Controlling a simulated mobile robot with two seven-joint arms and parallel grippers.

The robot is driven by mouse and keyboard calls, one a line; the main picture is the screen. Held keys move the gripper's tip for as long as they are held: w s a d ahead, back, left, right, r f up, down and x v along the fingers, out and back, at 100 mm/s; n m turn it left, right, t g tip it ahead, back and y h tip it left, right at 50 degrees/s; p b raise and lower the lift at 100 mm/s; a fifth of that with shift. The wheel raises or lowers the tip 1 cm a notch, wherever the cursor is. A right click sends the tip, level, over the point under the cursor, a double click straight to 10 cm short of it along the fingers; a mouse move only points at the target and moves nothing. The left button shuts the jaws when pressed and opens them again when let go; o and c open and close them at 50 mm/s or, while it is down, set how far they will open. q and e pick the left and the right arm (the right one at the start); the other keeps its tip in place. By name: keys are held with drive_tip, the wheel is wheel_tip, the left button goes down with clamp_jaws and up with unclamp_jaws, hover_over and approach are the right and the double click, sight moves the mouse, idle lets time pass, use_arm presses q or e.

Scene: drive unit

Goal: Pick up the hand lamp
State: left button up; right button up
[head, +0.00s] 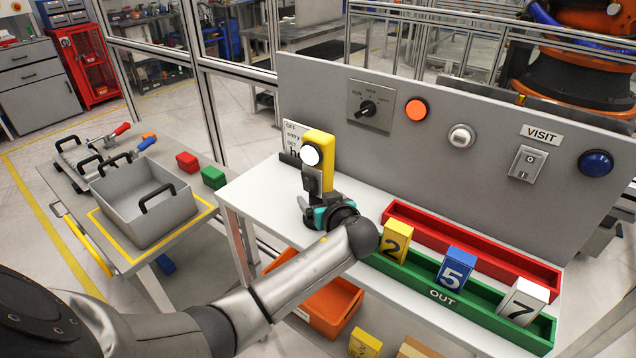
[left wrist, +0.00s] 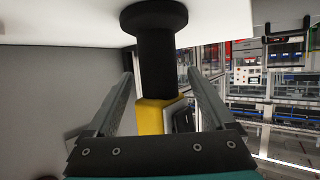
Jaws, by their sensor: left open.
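The hand lamp (head: 318,150) stands upright on the white bench, with a yellow head and a round white light facing me. Its black handle (left wrist: 157,65) and wide round black base (left wrist: 153,16) show in the left wrist view, where the picture is upside down. My left gripper (head: 315,200) is in front of the lamp, low near the bench top. In the wrist view its two open fingers (left wrist: 161,75) stand on either side of the lamp, with visible gaps to the handle. My gripper hides the lamp's lower part in the head view. My right gripper is not in view.
A green OUT tray (head: 405,277) with numbered blocks and a red tray (head: 470,246) lie right of the lamp. A grey control panel (head: 330,100) rises behind it, and a small sign (head: 292,135) stands close left. A side table holds a grey bin (head: 140,225).

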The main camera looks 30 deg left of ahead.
use_arm(q)
drive_tip(key=shift+x, duration=0.95)
clamp_jaws()
drive_tip(key=shift+w+r, duration=0.1)
drive_tip(key=shift+r, duration=0.05)
